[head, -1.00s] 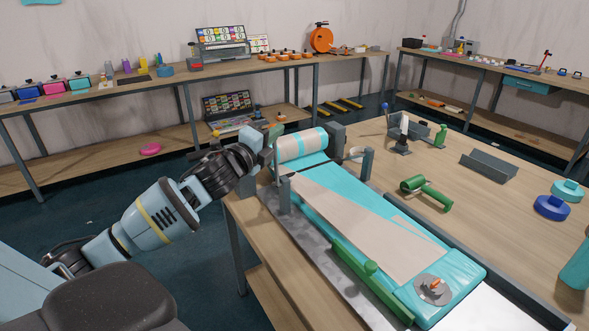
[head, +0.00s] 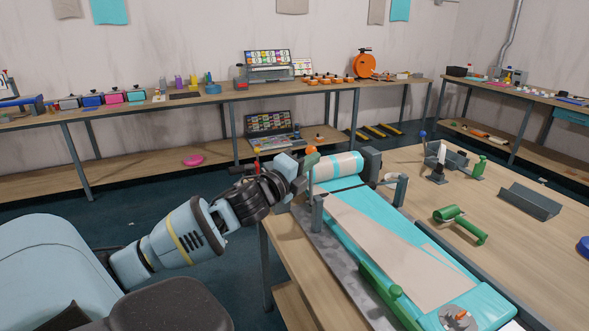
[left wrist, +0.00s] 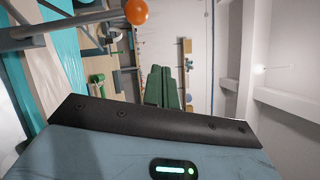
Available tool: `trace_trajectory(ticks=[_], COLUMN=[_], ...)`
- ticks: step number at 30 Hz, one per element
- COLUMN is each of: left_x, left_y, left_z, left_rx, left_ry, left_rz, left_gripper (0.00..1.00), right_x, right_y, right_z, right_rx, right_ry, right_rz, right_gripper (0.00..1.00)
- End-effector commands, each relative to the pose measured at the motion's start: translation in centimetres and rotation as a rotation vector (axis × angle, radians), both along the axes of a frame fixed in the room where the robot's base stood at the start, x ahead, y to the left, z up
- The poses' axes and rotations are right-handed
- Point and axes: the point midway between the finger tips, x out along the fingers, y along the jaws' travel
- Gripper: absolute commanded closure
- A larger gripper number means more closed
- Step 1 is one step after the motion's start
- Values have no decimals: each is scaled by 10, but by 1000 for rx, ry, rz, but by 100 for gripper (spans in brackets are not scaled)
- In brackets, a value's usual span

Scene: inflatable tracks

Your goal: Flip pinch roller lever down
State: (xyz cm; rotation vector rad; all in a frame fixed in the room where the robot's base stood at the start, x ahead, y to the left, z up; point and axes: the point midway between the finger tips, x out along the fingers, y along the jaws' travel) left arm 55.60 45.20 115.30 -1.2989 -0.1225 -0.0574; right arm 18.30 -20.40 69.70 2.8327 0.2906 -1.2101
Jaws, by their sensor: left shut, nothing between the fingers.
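The pinch roller lever shows as an orange ball knob (head: 311,149) at the left end of the cyan and beige roll (head: 334,167). In the left wrist view the orange knob (left wrist: 137,12) is at the top, with a grey bar (left wrist: 65,27) beside it. My left gripper (head: 303,163) is right by the knob in the head view, on its left side. Its dark green fingers (left wrist: 164,88) are shut together with nothing between them. The knob lies outside the fingers; contact cannot be told. My right gripper is not in view.
The cyan and beige strip (head: 385,240) runs from the roll along the metal bed toward the front. A grey post (head: 317,213) stands close to my left gripper. A green hand roller (head: 460,222) and a grey channel (head: 530,201) lie on the table to the right.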

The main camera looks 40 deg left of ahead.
Motion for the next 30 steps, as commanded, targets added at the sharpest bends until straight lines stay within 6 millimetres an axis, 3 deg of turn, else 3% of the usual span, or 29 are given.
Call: trace_trajectory(ticks=[15,30], left_x=[-52,-59], left_y=[-3,-3], left_z=[5,6], left_rx=[-1,0], left_ry=[0,-2], left_rz=[-2,-1], left_gripper=[100,100], right_x=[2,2], right_y=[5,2], right_z=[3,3], right_rx=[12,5], right_ry=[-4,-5], right_rz=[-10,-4], right_gripper=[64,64])
